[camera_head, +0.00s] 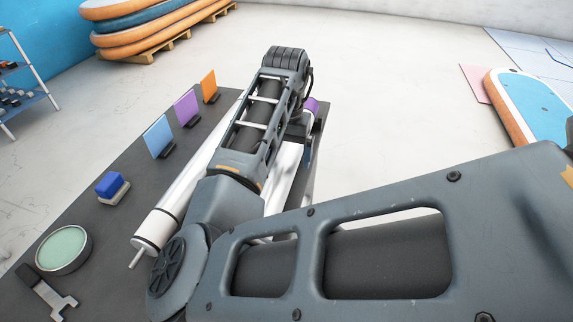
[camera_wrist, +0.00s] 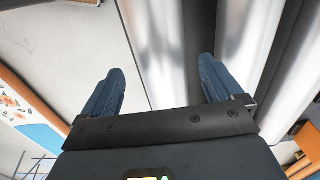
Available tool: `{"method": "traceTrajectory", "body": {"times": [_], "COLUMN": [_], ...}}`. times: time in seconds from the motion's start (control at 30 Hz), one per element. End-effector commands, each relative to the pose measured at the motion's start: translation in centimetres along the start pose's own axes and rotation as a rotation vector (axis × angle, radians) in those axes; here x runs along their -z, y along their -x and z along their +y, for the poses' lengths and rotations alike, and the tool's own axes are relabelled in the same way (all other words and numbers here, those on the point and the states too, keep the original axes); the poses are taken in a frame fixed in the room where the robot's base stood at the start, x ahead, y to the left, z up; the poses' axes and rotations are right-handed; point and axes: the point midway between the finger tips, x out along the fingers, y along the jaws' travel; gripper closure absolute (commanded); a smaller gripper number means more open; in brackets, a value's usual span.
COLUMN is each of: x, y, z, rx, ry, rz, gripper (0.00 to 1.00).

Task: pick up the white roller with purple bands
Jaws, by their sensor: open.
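A white roller with a purple band (camera_head: 311,104) at its far end lies along the right side of the dark table. My arm covers much of it, and a white stretch shows below the arm. In the wrist view a pale, shiny roller (camera_wrist: 156,45) runs between the two blue fingers of my gripper (camera_wrist: 161,64). No purple shows there. My gripper is open, one finger on each side of this roller in the picture. I cannot tell how far above it the fingers are. In the head view my gripper is mostly hidden behind my arm.
A second white roller (camera_head: 158,229) lies to the left on the table (camera_head: 110,232); it shows in the wrist view (camera_wrist: 248,45) beside the right finger. Blue, purple and orange cards (camera_head: 186,108), a blue block (camera_head: 110,184) and a green round tin (camera_head: 64,248) line the table's left side.

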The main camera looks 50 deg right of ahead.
Motion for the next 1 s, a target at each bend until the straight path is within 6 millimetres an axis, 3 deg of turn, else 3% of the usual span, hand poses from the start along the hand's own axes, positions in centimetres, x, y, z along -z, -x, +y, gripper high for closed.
{"method": "traceTrajectory", "body": {"times": [0.23, 0.53, 1.0], "x": [0.0, 0.1, 0.1], "y": [-3.3, -3.8, -3.8], "z": [0.1, 0.1, 0.1], "rx": [-0.001, -0.001, -0.001], "ry": [0.002, 0.000, 0.000], "rz": [-0.001, 0.002, 0.001], "gripper": [0.06, 0.06, 0.51]}}
